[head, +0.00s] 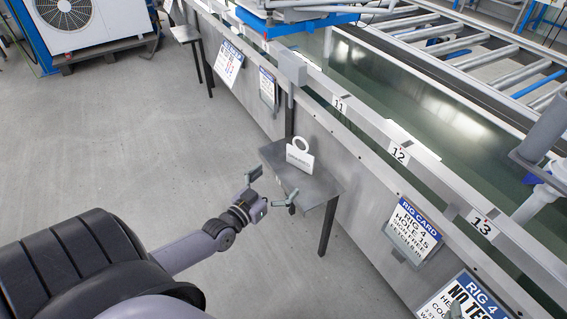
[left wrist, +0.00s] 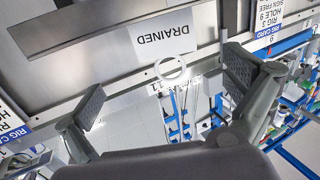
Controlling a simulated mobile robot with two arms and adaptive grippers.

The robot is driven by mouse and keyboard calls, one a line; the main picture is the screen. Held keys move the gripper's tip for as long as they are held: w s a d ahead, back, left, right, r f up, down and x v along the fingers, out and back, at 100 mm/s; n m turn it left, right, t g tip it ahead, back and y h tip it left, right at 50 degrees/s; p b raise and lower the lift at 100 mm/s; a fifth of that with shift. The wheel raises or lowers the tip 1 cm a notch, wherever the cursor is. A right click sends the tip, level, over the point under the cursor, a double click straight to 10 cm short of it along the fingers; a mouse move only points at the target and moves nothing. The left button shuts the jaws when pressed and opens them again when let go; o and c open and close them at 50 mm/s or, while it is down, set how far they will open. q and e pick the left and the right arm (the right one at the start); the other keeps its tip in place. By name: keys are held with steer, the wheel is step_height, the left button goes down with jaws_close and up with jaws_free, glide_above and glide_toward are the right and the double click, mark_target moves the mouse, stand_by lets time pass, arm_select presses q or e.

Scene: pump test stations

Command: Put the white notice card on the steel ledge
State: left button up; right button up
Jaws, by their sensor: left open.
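The white notice card (head: 300,158), marked DRAINED and with a white ring at its top, stands on the steel ledge (head: 322,189) beside the long rig wall. In the left wrist view the card (left wrist: 164,36) appears upside down, with its ring (left wrist: 171,69) between and beyond my fingers. My left gripper (head: 270,190) is open and empty at the ledge's near side, apart from the card. Its two spread fingers also show in the left wrist view (left wrist: 165,84). My right gripper is not in view.
Rig cards (head: 411,229) hang on the wall to the right, and more hang farther back (head: 229,63). Number plates (head: 399,153) line the rail above. A similar small ledge (head: 186,33) is at the far end.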

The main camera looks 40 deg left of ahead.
arm_select(q)
steer(key=s+d+r+m+g+h, duration=0.1)
steer(key=s+d+m+g+h, duration=0.2)
steer(key=d, duration=1.3)
steer(key=s+d+r+g+y, duration=0.1)
steer(key=s+d+r+g, duration=0.2)
steer(key=s+d+r, duration=0.3)
steer(key=shift+s+r+n, duration=0.3)
steer(key=shift+s+n, duration=0.1)
steer(key=shift+s, duration=0.2)
